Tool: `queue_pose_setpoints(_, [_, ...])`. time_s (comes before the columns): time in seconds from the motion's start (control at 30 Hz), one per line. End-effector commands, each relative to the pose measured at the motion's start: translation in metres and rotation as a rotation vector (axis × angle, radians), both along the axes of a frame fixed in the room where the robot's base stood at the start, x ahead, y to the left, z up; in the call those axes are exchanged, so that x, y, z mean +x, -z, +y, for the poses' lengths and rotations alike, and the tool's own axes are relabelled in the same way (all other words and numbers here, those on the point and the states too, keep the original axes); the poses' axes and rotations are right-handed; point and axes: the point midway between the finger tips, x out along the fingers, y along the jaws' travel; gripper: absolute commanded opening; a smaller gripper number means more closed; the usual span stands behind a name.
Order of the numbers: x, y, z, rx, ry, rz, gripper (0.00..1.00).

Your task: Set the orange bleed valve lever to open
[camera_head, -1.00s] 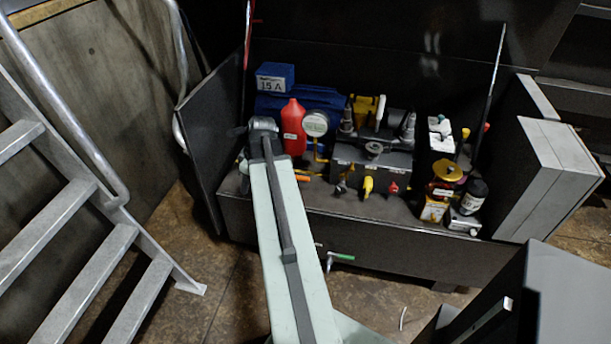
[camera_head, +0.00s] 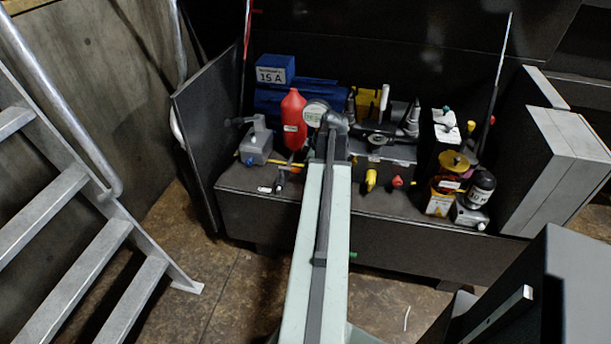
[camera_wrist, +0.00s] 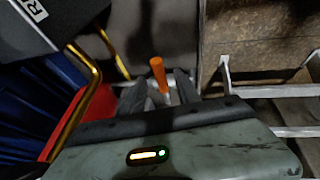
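The orange lever (camera_wrist: 157,74) shows in the middle of the wrist view, pointing up in the picture. My gripper (camera_wrist: 160,86) has its two grey fingers apart, one on each side of the lever's lower part as seen from the wrist. I cannot tell whether the lever is between the fingers or a little beyond them, and no contact is clear. The lever's base is hidden by the fingers and the gripper body. In the head view my arm reaches to the bench and hides the gripper; I cannot make out the lever clearly there.
A red bottle (camera_head: 293,122) and a round gauge (camera_head: 315,112) stand near my arm's end. A blue box (camera_head: 275,69) is behind. A yellow pipe (camera_wrist: 82,105) runs close left in the wrist view. A dark panel (camera_head: 207,140) closes the left side; stairs (camera_head: 70,190) stand further left.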

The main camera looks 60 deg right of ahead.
Motion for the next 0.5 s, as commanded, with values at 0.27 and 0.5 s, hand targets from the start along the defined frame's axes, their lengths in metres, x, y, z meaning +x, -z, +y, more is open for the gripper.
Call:
queue_pose_setpoints(0.27, [0.0066, 0.0145, -0.0012, 0.001, 0.002, 0.000, 0.39])
queue_pose_setpoints(0.5, [0.0063, 0.0142, -0.0012, 0.001, 0.002, 0.000, 0.00])
